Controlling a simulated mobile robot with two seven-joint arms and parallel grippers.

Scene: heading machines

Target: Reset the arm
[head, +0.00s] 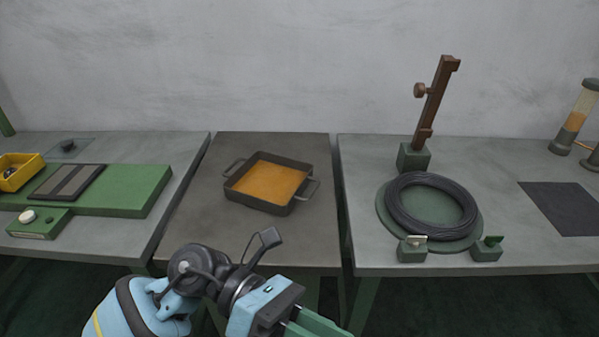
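My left arm comes in from the lower left, with a blue shell and dark joints. Its gripper (318,324) has green fingers and hangs low in front of the middle table, at the bottom edge of the head view. The fingertips are cut off or hidden, so I cannot tell whether it is open or shut. No object shows in it. My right arm and gripper are not in view.
A dark pan of orange content (268,183) stands on the middle table (195,230). The right table holds a black wire coil (431,205), a brown lever (436,100) and a dark mat (566,208). A green machine (150,190) and yellow bin (22,172) are left.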

